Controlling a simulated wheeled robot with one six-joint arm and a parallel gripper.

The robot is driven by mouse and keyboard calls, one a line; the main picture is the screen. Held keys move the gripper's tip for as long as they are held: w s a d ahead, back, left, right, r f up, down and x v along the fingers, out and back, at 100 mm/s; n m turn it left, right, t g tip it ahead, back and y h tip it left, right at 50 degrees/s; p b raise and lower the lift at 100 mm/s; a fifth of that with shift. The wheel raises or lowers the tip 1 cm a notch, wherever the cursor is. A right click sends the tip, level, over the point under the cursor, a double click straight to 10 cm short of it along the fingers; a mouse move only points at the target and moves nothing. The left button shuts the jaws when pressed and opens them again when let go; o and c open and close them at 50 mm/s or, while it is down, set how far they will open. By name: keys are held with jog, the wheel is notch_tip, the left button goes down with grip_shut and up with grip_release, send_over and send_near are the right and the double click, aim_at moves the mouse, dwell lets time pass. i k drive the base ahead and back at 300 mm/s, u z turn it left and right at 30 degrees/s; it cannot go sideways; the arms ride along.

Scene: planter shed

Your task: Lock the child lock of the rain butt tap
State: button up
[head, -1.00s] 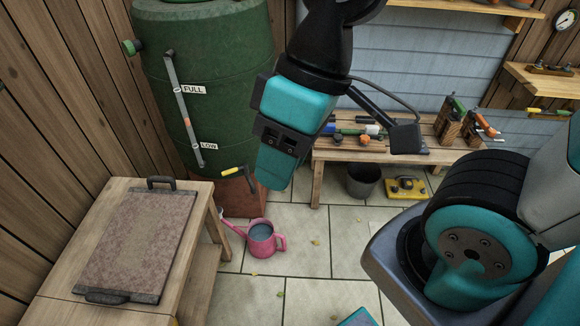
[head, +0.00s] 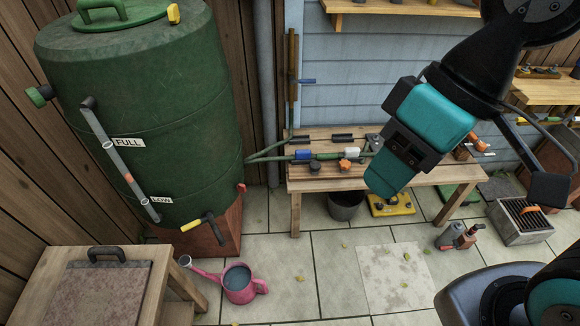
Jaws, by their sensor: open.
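The green rain butt (head: 150,110) stands at the left on a reddish brick base (head: 222,238). Its tap (head: 207,222) sticks out low on the front, a dark body with a yellow-ended lever pointing left. The child lock is too small to make out. My gripper (head: 385,190) hangs in the air at right of centre, pointing down, well to the right of the tap and apart from it. It is open, and nothing shows in it; its fingertips are hard to make out.
A pink watering can (head: 240,286) stands on the paving below the tap. A wooden table (head: 160,285) with a board is at lower left. A workbench (head: 415,180) with tools stands behind my gripper. The paving (head: 330,270) in the middle is clear.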

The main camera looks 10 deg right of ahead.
aim_at(240, 187)
jog(key=z, duration=0.45)
jog(key=i, duration=0.95)
